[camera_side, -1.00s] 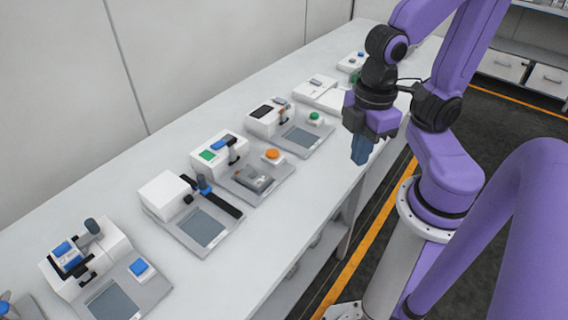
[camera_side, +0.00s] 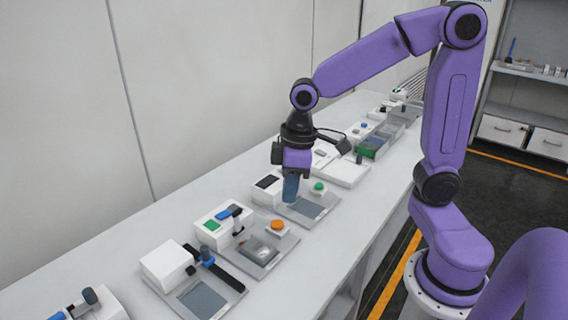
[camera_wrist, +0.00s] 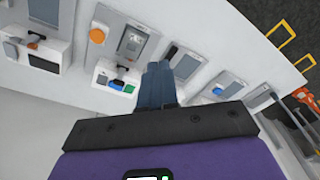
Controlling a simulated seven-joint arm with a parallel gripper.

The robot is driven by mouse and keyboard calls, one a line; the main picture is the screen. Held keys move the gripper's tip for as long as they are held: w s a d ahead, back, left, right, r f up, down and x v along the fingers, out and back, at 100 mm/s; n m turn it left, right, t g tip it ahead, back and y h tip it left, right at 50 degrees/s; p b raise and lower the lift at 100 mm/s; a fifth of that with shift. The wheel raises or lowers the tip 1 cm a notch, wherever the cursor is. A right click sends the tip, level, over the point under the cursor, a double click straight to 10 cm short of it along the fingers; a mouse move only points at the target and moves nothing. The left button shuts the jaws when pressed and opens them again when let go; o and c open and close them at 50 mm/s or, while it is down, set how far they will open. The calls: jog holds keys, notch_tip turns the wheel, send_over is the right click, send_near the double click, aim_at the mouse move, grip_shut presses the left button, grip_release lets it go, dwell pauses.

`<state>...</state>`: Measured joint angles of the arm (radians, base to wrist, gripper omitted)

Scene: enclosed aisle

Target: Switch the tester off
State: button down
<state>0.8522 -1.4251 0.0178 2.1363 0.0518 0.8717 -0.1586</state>
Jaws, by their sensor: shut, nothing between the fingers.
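Several bench devices stand in a row; no readable label tells which one is the tester. One is a white box with green and blue top parts (camera_side: 222,222), a lever, and an orange button (camera_side: 277,225) on its grey base. It also shows in the wrist view, with its orange button (camera_wrist: 97,36) and green part (camera_wrist: 129,88). Farther along is a device with a dark top panel (camera_side: 267,182) and a green button (camera_side: 319,187). My gripper (camera_side: 290,198) is shut and empty, pointing down above that device's base and hiding part of it. Its blue fingers (camera_wrist: 160,85) show in the wrist view.
Nearer is a white box (camera_side: 166,262) with a black strap and grey pad (camera_side: 202,299). Farther along are white units and a green-filled tray (camera_side: 371,147). The wall runs behind the bench; the front strip of the bench (camera_side: 335,235) is clear.

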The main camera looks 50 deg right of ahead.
jog(key=w+d+f+m+t, duration=0.1)
jog(key=w+d+m, duration=0.1)
jog(key=w+d, duration=0.5)
jog(key=w+d+m, duration=0.2)
jog(key=w+d, duration=0.3)
jog(key=w, duration=0.4)
jog(key=w+d+f+m, duration=0.1)
jog(key=w+d+m, duration=0.1)
jog(key=d, duration=0.7)
jog(key=w+d+f+m+t+h, duration=0.1)
jog(key=w+d, duration=0.3)
jog(key=d, duration=0.6)
jog(key=shift+w+f+m+t, duration=0.25)
jog(key=shift+f+m+t, duration=0.1)
jog(key=shift+m, duration=0.15)
jog(key=shift+f, duration=0.1)
jog(key=x, duration=0.8)
jog(key=s+x, duration=0.1)
jog(key=x, duration=0.3)
jog(key=shift+w+f, duration=0.1)
jog(key=shift+f, duration=0.95)
